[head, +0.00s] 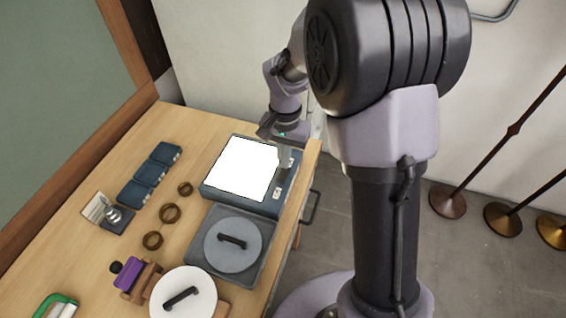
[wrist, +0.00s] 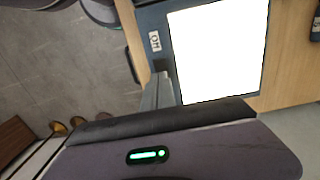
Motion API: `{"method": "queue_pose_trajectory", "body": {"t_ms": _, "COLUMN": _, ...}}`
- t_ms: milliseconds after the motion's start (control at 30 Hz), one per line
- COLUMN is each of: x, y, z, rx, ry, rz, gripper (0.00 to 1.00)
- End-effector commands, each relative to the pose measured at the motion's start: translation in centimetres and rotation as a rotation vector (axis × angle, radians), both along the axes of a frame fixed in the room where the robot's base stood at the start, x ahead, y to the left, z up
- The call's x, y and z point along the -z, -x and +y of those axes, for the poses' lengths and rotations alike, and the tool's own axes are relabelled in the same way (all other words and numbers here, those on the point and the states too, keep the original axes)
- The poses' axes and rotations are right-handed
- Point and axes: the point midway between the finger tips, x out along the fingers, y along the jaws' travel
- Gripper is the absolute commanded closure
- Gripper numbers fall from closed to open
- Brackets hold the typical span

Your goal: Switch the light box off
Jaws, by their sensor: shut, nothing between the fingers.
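The light box (head: 210,192) is a dark blue-grey flat box on the wooden table, with its panel (head: 243,168) glowing bright white. It also shows in the wrist view (wrist: 148,20), again with a white panel. My gripper (head: 284,172) is shut and empty, pointing down over this strip. In the wrist view its fingers (wrist: 161,80) are beside the panel's edge. They hide part of the strip, and I cannot tell whether they touch it.
A grey tray with a round lid (head: 232,244) lies nearer on the table. Dark rings (head: 170,213), blue boxes (head: 150,173) and a white disc (head: 183,295) are to the left. The table's right edge is close to the light box. Lamp stands (head: 447,202) are on the floor.

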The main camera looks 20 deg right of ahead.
Motion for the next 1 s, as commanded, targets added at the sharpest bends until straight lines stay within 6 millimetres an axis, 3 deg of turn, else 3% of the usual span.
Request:
{"method": "queue_pose_trajectory", "body": {"t_ms": 33, "x": -1.9, "y": -0.1, "z": 0.0, "rx": 0.001, "ry": -0.001, "rz": -0.004, "gripper": 1.0}}
{"method": "queue_pose_trajectory", "body": {"t_ms": 200, "x": -5.9, "y": -0.2, "z": 0.0, "rx": 0.001, "ry": -0.001, "rz": -0.003, "gripper": 1.0}}
{"method": "queue_pose_trajectory", "body": {"t_ms": 400, "x": -9.0, "y": -0.3, "z": -0.1, "rx": 0.0, "ry": -0.002, "rz": -0.003, "gripper": 1.0}}
{"method": "queue_pose_trajectory", "body": {"t_ms": 833, "x": -9.8, "y": -0.4, "z": -0.1, "rx": 0.001, "ry": -0.003, "rz": -0.001, "gripper": 1.0}}
{"method": "queue_pose_trajectory", "body": {"t_ms": 1000, "x": -9.8, "y": -1.2, "z": -0.9, "rx": 0.002, "ry": -0.066, "rz": 0.096, "gripper": 1.0}}
